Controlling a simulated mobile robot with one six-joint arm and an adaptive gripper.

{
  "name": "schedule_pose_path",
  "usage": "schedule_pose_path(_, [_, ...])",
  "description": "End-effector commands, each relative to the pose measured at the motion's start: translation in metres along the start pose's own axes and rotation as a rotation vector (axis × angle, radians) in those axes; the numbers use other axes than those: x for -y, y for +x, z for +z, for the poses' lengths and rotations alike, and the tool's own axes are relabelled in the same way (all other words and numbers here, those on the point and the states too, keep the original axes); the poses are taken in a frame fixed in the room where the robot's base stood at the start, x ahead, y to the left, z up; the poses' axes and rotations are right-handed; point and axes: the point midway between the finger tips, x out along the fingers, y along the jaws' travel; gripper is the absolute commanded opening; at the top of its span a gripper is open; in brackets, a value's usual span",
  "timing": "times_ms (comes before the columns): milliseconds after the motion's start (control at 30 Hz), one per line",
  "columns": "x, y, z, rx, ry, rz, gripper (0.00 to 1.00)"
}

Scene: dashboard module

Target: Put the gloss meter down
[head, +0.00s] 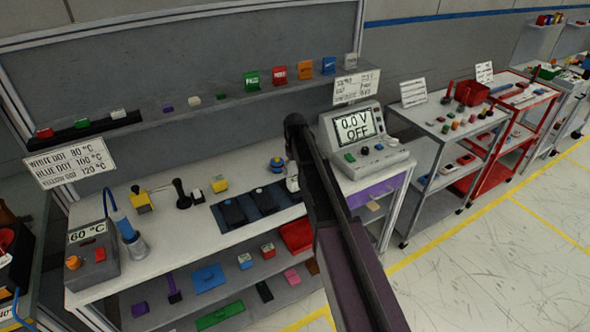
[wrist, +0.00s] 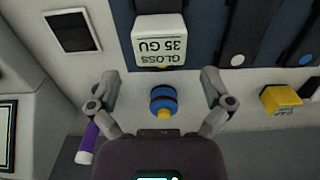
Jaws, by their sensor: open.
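The gloss meter (wrist: 158,43) is a small white block whose upside-down label reads GLOSS 35 GU in the wrist view. It sits at the edge of the dark blue mat (wrist: 200,30); the head view shows it as a white block (head: 292,184) beside my arm. My gripper (wrist: 160,80) is open, with its fingers spread and apart from the meter. In the head view my arm hides the fingers.
The white bench (head: 165,235) also holds a yellow block (wrist: 282,99), a dark-handled tool (head: 181,193) and a grey meter reading 0.0 V OFF (head: 362,140). A purple-and-white piece (wrist: 88,143) lies near the left finger. A shelf with small coloured blocks (head: 252,80) runs behind.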

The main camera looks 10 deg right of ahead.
Motion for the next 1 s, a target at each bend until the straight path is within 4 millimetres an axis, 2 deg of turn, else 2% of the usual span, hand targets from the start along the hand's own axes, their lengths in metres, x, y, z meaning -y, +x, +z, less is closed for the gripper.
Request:
schedule_pose_path(33, [0.000, -0.009, 0.000, 0.000, 0.000, 0.000, 1.00])
schedule_pose_path(500, [0.000, -0.044, 0.000, 0.000, 0.000, 0.000, 1.00])
schedule_pose_path(1000, [-0.001, -0.052, 0.000, 0.000, 0.001, 0.000, 1.00])
